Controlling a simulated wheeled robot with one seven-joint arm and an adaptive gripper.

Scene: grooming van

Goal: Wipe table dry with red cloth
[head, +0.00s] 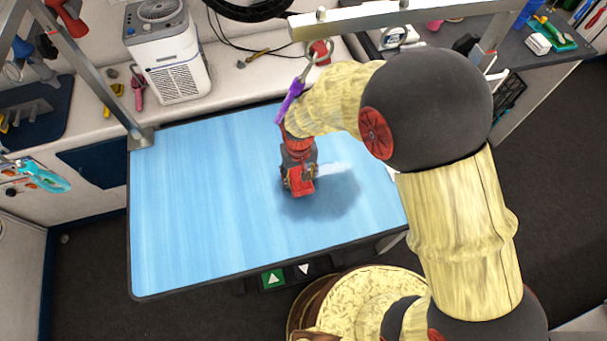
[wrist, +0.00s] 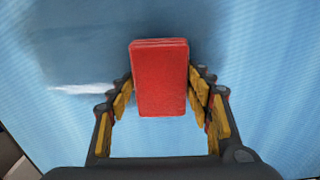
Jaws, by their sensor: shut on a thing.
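The grooming table (head: 190,220) has a light blue top with a dark rim. A darker, wet-looking patch (head: 335,205) with a pale shiny streak lies right of its middle; it also shows in the wrist view (wrist: 80,60). My gripper (head: 300,178) is over the table at the left part of this patch. In the wrist view my gripper (wrist: 160,105) is shut on the red cloth (wrist: 160,78), a folded rectangular block between the two fingers. The cloth (head: 301,187) is partly hidden by my gripper in the head view. I cannot tell whether it touches the tabletop.
A white cooler-like unit (head: 172,60) stands on the counter behind the table. A metal post (head: 140,137) rises at the table's back left corner. A purple item (head: 290,98) hangs from the overhead bar (head: 375,17) close to my wrist. The table's left half is clear.

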